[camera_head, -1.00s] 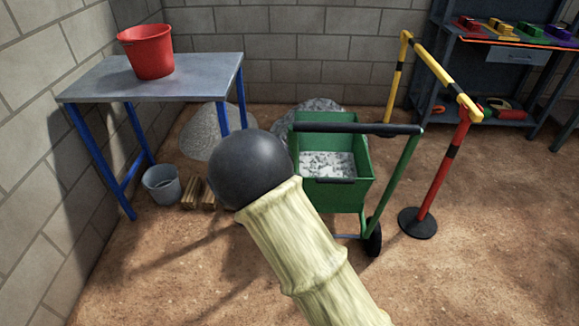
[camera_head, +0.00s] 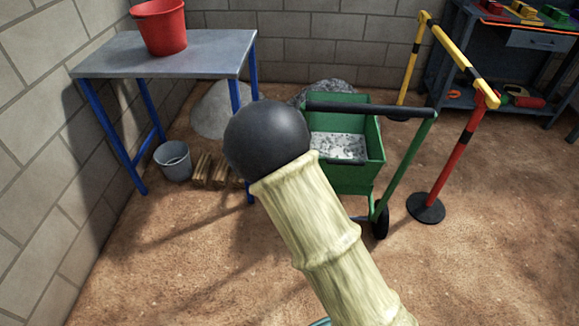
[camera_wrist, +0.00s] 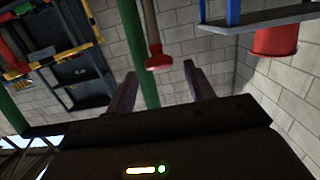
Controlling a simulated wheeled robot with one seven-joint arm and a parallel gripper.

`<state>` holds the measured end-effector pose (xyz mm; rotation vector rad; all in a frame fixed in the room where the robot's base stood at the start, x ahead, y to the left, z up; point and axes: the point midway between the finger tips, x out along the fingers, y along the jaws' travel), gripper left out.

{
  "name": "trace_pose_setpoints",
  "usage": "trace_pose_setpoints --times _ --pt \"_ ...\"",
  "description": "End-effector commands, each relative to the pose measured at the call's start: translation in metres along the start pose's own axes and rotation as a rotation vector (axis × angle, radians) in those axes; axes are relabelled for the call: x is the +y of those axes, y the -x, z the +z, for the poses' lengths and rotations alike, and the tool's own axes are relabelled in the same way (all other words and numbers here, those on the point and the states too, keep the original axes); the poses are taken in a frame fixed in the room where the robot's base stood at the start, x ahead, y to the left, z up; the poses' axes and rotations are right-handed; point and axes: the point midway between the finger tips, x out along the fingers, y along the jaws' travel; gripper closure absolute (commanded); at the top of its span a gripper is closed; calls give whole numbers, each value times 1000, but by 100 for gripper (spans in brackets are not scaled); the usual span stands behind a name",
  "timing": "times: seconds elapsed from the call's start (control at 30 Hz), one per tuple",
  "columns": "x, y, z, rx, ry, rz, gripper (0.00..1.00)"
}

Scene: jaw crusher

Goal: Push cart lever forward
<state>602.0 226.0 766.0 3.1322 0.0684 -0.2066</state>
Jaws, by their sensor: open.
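The green cart (camera_head: 378,150) stands on the ground right of centre in the head view, with grey rubble inside. Its black handle bar (camera_head: 370,110) runs across the top, with a green side bar (camera_head: 405,165) sloping down to a black wheel. My gripper (camera_wrist: 160,69) shows only in the wrist view, its two dark fingers apart. In that upside-down view, a green bar (camera_wrist: 151,92) shows between the fingers, and a brown rod with a red end (camera_wrist: 158,62) lies just beyond them. I cannot tell whether the fingers touch anything. The head view does not show the gripper.
A blue-legged table (camera_head: 200,50) with a red bucket (camera_head: 160,28) stands at the left wall. A grey bucket (camera_head: 173,162) and wood blocks (camera_head: 210,170) lie below. A yellow and red barrier (camera_head: 450,150) stands right of the cart. Bare ground lies in front.

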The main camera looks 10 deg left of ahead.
Motion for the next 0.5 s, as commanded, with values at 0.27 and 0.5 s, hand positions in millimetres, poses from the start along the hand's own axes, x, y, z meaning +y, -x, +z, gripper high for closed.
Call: trace_pose_setpoints --times 0.27,0.5 --pt "-1 52 -1 -2 2 -4 47" --pt "-1 100 -1 -1 1 -4 47"
